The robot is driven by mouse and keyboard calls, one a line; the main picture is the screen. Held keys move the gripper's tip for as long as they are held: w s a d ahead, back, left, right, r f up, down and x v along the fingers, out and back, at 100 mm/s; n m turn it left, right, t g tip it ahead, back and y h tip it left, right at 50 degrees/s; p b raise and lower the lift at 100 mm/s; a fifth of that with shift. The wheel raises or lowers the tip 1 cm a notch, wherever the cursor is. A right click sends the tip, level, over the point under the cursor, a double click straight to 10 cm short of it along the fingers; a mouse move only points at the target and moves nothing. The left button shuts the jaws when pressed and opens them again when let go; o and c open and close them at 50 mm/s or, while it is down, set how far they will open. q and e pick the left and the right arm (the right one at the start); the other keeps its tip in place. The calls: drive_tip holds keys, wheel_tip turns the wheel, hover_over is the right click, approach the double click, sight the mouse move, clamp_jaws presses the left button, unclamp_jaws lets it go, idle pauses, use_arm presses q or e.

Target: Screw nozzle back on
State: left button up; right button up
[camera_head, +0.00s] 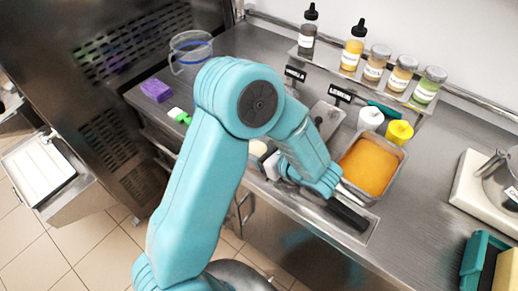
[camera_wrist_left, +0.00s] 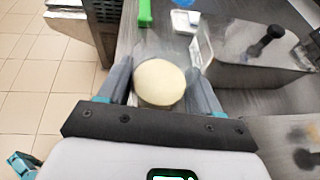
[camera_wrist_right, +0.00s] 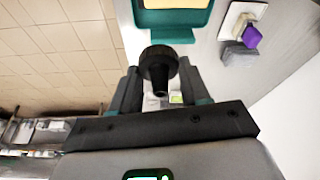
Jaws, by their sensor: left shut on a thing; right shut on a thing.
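My left gripper (camera_wrist_left: 160,88) is shut on a round, cream-topped thing (camera_wrist_left: 160,82). That thing also shows in the head view (camera_head: 257,149), partly hidden by my left arm. Whether it rests on a surface or is held up is unclear. My right gripper (camera_wrist_right: 158,88) is shut on a black nozzle-like part (camera_wrist_right: 158,62) with a ribbed round collar and a narrow stem pointing toward the wrist. The right gripper is outside the head view. I cannot tell which item the nozzle belongs to.
The steel counter holds an orange-filled pan (camera_head: 368,166), a white cup (camera_head: 370,118) and a yellow cup (camera_head: 399,133). Bottles and jars stand on a back shelf (camera_head: 312,55). A clear jug (camera_head: 191,50) and purple block (camera_head: 157,90) are left. A teal tray (camera_head: 472,263) is lower right.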

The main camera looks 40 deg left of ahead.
use_arm(q)
wheel_tip(320, 180, up, 20)
drive_tip(key=shift+p, duration=0.3)
drive_tip(key=shift+f, duration=0.1)
drive_tip(key=o, duration=0.3)
drive_tip(key=c, duration=0.6)
drive_tip(key=shift+s, duration=0.15)
